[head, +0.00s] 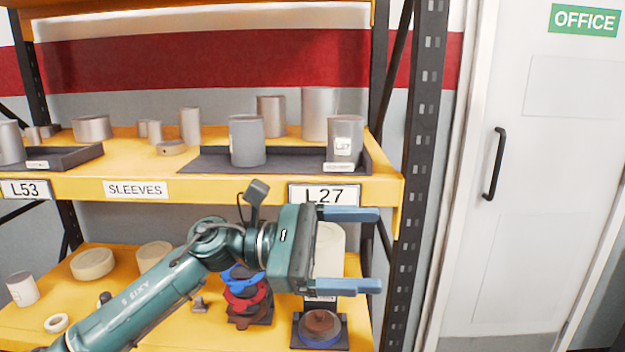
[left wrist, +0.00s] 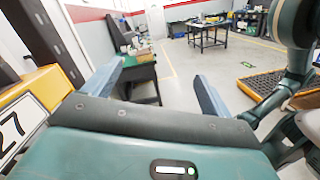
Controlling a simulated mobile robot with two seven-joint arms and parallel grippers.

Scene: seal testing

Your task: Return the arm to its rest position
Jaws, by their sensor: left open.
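My left gripper (head: 350,250) is open and empty in the head view, with its two blue fingers apart and pointing right. It is in front of the shelf unit, just below the upper shelf's L27 label (head: 325,195). My left arm (head: 150,300) comes in from the lower left. In the left wrist view the two fingers (left wrist: 160,85) are spread with nothing between them, and the room's floor lies beyond. My right gripper is not in view in the head view.
The yellow upper shelf (head: 230,187) holds several grey sleeves and a dark tray (head: 205,163). The lower shelf holds pale rings, a red and blue part (head: 247,297) and a dark stand (head: 320,330). A black rack post (head: 415,150) and white door (head: 540,200) stand right.

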